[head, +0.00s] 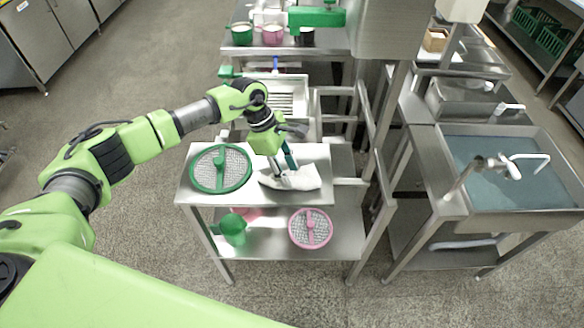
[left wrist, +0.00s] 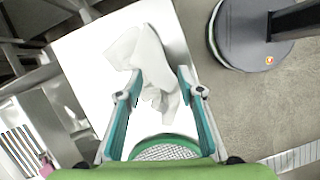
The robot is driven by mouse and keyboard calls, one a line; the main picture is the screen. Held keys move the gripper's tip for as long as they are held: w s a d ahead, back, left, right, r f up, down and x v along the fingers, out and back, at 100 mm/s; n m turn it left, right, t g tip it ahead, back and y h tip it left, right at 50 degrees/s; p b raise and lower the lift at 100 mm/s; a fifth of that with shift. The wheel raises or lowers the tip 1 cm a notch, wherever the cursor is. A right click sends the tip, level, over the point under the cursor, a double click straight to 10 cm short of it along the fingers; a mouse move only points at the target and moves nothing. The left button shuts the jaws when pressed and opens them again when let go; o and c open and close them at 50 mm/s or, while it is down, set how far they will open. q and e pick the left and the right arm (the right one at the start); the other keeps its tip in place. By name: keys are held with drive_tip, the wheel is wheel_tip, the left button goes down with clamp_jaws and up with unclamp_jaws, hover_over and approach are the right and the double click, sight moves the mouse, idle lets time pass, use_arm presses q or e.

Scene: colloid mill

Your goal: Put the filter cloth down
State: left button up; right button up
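The white filter cloth (head: 303,179) lies crumpled on the right part of the steel table's top (head: 318,153). My left gripper (head: 287,165) points down at it from above, its fingertips at the cloth. In the left wrist view the gripper (left wrist: 158,75) has its two teal fingers apart, with the bunched cloth (left wrist: 150,58) showing between and beyond them. I cannot tell whether the fingers touch it. My right gripper is not in view.
A green-rimmed mesh disc (head: 220,169) lies left of the cloth. The lower shelf (head: 270,240) holds a green cup (head: 233,229) and a pink mesh disc (head: 311,229). A sink (head: 515,165) stands at the right. Cups stand on the table behind.

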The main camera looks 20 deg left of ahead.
use_arm(q)
drive_tip(key=s+r+p, duration=0.3)
drive_tip(key=r+p, duration=0.2)
drive_tip(key=r, duration=0.2)
drive_tip(key=shift+d, duration=0.4)
drive_tip(key=shift+a, duration=0.1)
drive_tip(key=c, duration=0.8)
drive_tip(key=shift+w+a+f, duration=0.25)
drive_tip(key=shift+f, duration=0.05)
clamp_jaws()
drive_tip(key=a+f, duration=0.1)
drive_tip(key=w+a+f, duration=0.1)
drive_tip(key=a+f, duration=0.1)
drive_tip(key=w+a+f, duration=0.1)
drive_tip(key=f, duration=0.1)
drive_tip(key=shift+w+a, duration=0.15)
drive_tip(key=shift+a, duration=0.15)
drive_tip(key=shift+f, duration=0.5)
drive_tip(key=shift+f, duration=0.1)
